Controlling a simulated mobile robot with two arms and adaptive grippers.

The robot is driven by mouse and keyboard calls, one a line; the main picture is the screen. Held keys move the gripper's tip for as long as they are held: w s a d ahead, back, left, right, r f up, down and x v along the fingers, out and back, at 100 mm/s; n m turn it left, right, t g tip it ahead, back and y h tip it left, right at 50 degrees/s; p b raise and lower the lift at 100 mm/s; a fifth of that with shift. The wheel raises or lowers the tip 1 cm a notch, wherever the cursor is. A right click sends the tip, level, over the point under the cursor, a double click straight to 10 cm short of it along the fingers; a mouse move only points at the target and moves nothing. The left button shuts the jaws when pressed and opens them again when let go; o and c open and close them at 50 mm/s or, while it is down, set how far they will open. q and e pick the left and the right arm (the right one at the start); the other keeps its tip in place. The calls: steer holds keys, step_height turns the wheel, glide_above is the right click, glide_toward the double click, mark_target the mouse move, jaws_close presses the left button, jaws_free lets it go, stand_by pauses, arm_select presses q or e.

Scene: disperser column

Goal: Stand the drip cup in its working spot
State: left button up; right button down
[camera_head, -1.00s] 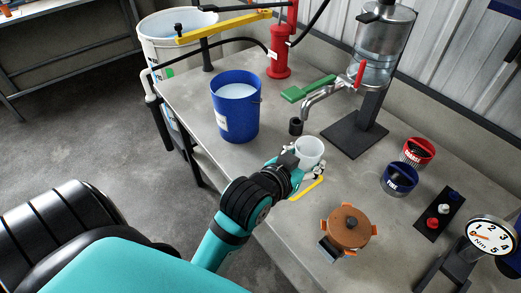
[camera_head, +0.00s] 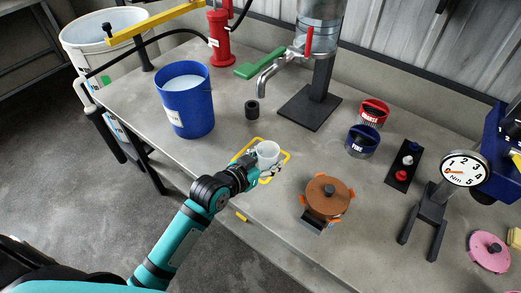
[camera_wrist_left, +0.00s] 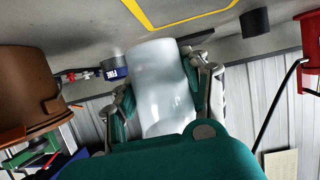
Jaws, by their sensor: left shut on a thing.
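The white translucent drip cup (camera_head: 268,151) is held by my left gripper (camera_head: 262,166), which is shut on its side. The cup looks upright in the head view, over a yellow outline (camera_head: 286,158) on the bench near the front edge. I cannot tell whether its base touches the bench. The left wrist view shows the cup (camera_wrist_left: 160,85) between the two fingers, with the yellow outline (camera_wrist_left: 190,20) beyond it. The metal tap (camera_head: 272,77) of the column (camera_head: 318,50) stands farther back. My right gripper is not in view.
A blue bucket (camera_head: 187,108) stands left, and a small black cylinder (camera_head: 252,109) behind the cup. A brown-lidded pot (camera_head: 327,197) stands to the right. Red (camera_head: 374,112) and blue (camera_head: 362,141) cups and a dial gauge (camera_head: 464,170) stand farther right.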

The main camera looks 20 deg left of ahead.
arm_select(q)
steer(key=w+a, duration=0.2)
steer(key=w, duration=0.1)
steer(key=w+a, duration=0.1)
steer(key=w, duration=0.1)
steer(key=shift+w+a+f, duration=0.1)
steer(key=shift+a+f, duration=0.05)
steer(key=shift+f, duration=0.1)
steer(key=shift+w+a+f, duration=0.15)
steer(key=shift+w+a, duration=0.15)
steer(key=shift+w, duration=0.2)
step_height(320, 180, down, 3)
steer(key=shift+f, duration=0.2)
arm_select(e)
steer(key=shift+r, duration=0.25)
arm_select(q)
steer(key=shift+f, duration=0.2)
steer(key=o, duration=1)
steer(key=shift+c, duration=0.2)
steer(key=shift+r, duration=0.1)
